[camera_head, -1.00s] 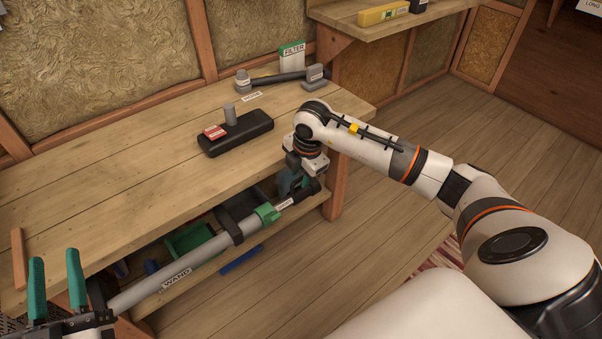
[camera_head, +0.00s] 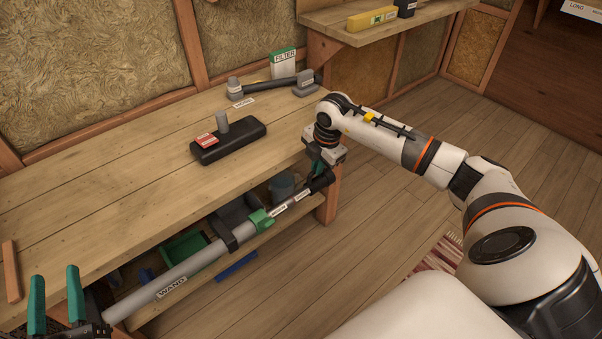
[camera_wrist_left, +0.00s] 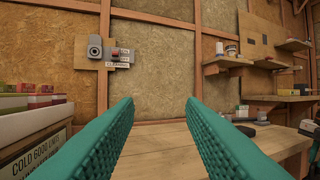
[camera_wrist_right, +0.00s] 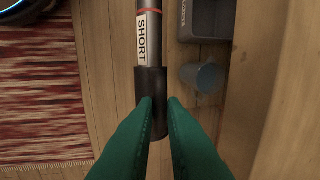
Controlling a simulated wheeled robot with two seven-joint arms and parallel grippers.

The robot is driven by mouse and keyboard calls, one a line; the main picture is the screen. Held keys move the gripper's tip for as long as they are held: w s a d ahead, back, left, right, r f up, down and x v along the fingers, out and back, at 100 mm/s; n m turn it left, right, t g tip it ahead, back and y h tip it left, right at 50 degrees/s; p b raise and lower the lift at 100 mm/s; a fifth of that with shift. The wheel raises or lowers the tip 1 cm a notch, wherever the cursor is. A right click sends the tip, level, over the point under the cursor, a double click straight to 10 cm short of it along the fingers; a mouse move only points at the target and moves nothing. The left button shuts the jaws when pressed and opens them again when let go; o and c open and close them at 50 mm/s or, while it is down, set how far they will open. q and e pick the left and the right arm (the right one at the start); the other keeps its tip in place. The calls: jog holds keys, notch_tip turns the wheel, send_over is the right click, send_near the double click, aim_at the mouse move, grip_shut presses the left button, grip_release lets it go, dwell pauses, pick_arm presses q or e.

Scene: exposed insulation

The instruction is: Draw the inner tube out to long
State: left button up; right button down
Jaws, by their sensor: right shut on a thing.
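The wand's grey outer tube (camera_head: 170,283) carries a WAND label and slants along the bench front. At its upper end is a green collar (camera_head: 261,219). A thin inner tube (camera_head: 291,204) with two white labels sticks out of the collar; the label nearer its end reads SHORT in the right wrist view (camera_wrist_right: 142,38). My right gripper (camera_wrist_right: 160,103) is shut on the black end piece (camera_wrist_right: 151,86) of the inner tube. It also shows in the head view by the bench's right corner. My left gripper (camera_head: 56,296) is open and empty, beside the wand's lower end.
The wooden bench (camera_head: 110,180) holds a black block (camera_head: 230,140), a grey-ended black tool (camera_head: 272,86) and a FILTER box (camera_head: 284,63). Bins, including a green one (camera_head: 184,249), sit on the shelf below. Floor (camera_head: 400,195) to the right is clear; a striped rug (camera_wrist_right: 40,90) lies nearby.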

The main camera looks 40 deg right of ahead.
pick_arm(q)
jog(key=shift+w+f+g, duration=0.15)
jog(key=shift+f+g, duration=0.25)
jog(key=shift+f, duration=0.15)
pick_arm(e)
jog(key=d, duration=0.8)
jog(key=shift+w, duration=0.3)
jog(key=c, duration=1.5)
grip_release()
